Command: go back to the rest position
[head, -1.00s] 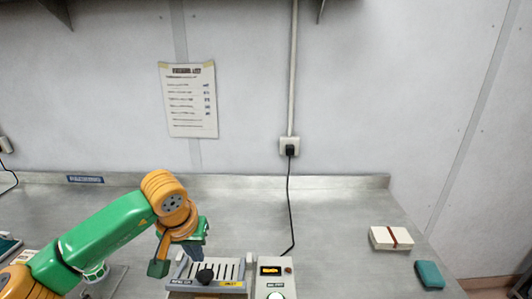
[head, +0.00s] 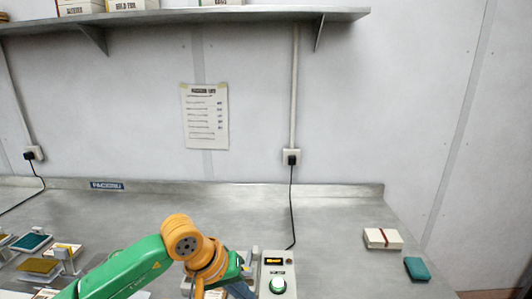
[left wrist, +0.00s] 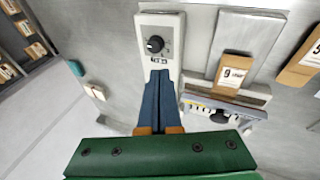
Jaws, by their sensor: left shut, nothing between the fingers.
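My left arm comes in from the lower left in the head view. Its gripper (head: 236,289) is low in the picture, partly cut off by the bottom edge, just left of a white control box (head: 277,277) with a lit amber display and a green button. In the left wrist view the left gripper (left wrist: 160,78) is shut, its two blue fingers together with nothing between them. The fingertips appear just below a white box with a black dial (left wrist: 155,45); I cannot tell whether they touch it. My right gripper is in neither view.
A slotted grey device (left wrist: 238,104) with a black knob lies beside the fingers. White blocks with a brown band (head: 383,239) and a teal block (head: 417,268) lie at the right. Coloured trays (head: 31,243) stand at the left. A shelf (head: 200,16) is above; the back counter is clear.

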